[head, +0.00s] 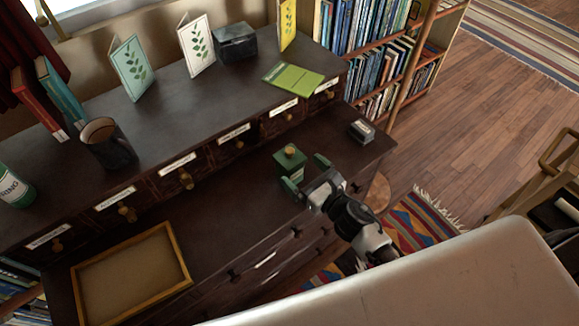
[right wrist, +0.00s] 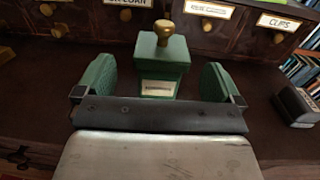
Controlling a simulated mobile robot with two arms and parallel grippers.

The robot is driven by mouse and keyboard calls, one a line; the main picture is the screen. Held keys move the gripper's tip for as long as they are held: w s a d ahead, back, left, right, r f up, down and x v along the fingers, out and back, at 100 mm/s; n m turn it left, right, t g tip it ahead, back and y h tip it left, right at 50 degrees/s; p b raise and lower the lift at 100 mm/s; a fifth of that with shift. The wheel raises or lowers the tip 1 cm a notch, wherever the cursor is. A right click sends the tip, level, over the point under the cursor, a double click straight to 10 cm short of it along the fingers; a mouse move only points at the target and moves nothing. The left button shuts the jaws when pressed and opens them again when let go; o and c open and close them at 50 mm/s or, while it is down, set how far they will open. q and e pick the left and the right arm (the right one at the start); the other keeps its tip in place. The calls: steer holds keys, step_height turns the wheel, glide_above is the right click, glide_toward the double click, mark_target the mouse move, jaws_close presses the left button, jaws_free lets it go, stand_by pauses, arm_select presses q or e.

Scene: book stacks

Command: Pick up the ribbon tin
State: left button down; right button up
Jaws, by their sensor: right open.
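A green tin (head: 287,164) with a brass knob on top and a pale label stands upright on the lower ledge of the dark cabinet; its label is too small to read. In the right wrist view the green tin (right wrist: 165,68) is straight ahead, centred between the fingers and slightly beyond them. My right gripper (head: 305,172) is open and empty, its two green-padded fingers (right wrist: 158,72) spread on either side of the tin's line. I see no contact with the tin. My left gripper is not in view.
A small dark box with a pale label (head: 361,130) sits to the right on the ledge. A wood-framed tray (head: 187,272) lies at the left. Labelled drawers with brass knobs (head: 186,180) rise behind. A mug (head: 108,146) and cards stand on the upper shelf.

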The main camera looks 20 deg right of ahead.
steer(key=p+x, duration=0.1)
steer(key=x, duration=0.5)
steer(key=shift+d, duration=0.1)
steer(key=c, duration=1.3)
